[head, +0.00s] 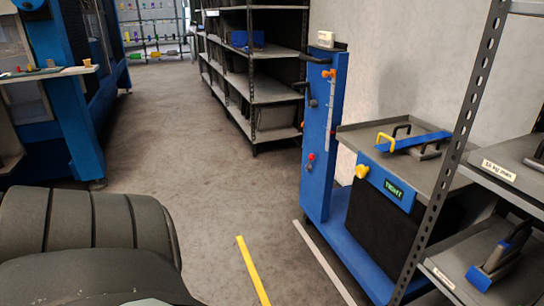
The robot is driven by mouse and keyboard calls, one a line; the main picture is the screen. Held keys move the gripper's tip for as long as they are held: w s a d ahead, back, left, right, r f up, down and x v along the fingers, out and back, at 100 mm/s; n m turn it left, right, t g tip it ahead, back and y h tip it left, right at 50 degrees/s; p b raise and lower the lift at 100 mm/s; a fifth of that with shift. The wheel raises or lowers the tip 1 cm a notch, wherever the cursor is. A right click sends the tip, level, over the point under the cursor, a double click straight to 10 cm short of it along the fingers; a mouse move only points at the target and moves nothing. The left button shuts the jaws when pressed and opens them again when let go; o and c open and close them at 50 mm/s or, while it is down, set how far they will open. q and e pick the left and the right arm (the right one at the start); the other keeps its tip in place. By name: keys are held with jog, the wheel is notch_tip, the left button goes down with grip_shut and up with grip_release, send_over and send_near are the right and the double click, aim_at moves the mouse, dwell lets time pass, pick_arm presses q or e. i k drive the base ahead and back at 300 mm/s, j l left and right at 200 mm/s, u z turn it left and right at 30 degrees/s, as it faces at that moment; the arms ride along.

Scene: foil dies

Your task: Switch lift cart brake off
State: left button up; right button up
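The blue lift cart (318,190) stands at the right of the head view, against the wall. Its upright column carries dark handles, an orange knob (329,74) and a small red knob (311,156). I cannot tell for certain which control is the brake or how it is set. The cart's grey top (362,137) bears a blue piece (412,142) with yellow and black handles. A yellow knob (361,171) and a small display with green text (394,189) are on the cart's front. Neither gripper is in view.
A grey rack (466,130) with handled dies stands close at the right, partly covering the cart. Dark shelving (272,92) is behind, and a blue machine (62,90) is at left. Yellow tape (252,270) marks the floor. The middle aisle is clear.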

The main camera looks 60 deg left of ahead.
aim_at(309, 162)
jog(key=u, duration=1.5)
jog(key=i+j+z, duration=0.1)
jog(key=j, duration=0.3)
jog(key=i+j+z, duration=0.15)
jog(key=j, duration=0.3)
jog(key=i+j+z, duration=0.1)
jog(key=j, duration=0.3)
jog(key=i+j+z, duration=0.15)
jog(key=j, duration=0.3)
jog(key=i+j+z, duration=0.1)
jog(key=j, duration=0.35)
